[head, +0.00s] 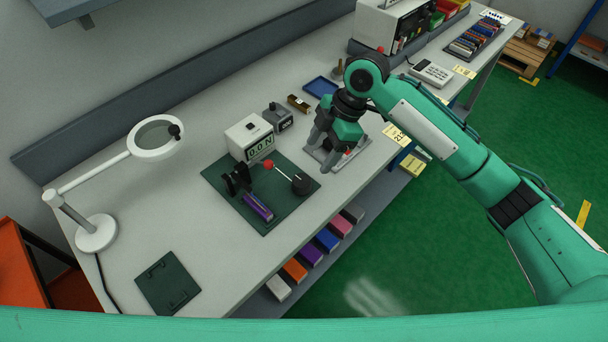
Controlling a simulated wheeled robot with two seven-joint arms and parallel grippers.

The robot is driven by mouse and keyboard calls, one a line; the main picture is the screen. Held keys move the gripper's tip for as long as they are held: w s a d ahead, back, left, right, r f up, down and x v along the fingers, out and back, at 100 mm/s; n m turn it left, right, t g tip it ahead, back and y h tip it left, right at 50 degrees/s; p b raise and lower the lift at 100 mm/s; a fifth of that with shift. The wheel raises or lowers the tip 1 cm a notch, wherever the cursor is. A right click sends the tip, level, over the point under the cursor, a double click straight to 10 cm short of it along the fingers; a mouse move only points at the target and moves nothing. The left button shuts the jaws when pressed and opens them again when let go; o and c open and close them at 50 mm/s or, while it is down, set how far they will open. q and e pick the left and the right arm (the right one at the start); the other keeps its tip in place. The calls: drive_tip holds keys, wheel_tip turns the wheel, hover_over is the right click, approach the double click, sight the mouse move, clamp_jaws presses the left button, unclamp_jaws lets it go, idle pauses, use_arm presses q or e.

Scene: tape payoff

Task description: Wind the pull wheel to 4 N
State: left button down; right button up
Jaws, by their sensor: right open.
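The tape payoff stands on a dark green mat (224,190) on the bench. A white display box (249,137) at its back reads 0.0 N. A dark reel stand (236,178) is at the left, with a purple strip (258,207) in front of it. A red ball (268,165) sits on a thin arm near the middle. A dark round knob (301,184), which looks like the pull wheel, is at the mat's right. My right gripper (335,162) is open, pointing down over a grey plate right of the mat, apart from the knob. My left gripper is not in view.
A grey plate (363,150) lies under my right gripper. A small grey box (278,117), a brown block (298,103) and a blue tray (320,87) stand behind. A magnifier lamp (95,232) is at the left.

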sight(303, 180)
drive_tip(key=shift+n+h, duration=0.3)
drive_tip(key=shift+n, duration=0.2)
drive_tip(key=p+x, duration=0.1)
drive_tip(key=x, duration=0.2)
drive_tip(key=p+x, duration=0.1)
drive_tip(key=x, duration=0.3)
drive_tip(key=w+p+x, duration=0.1)
drive_tip(key=x, duration=0.2)
drive_tip(key=shift+a+f, duration=0.2)
drive_tip(key=shift+f, duration=0.2)
drive_tip(key=shift+s, duration=0.1)
drive_tip(key=c, duration=1)
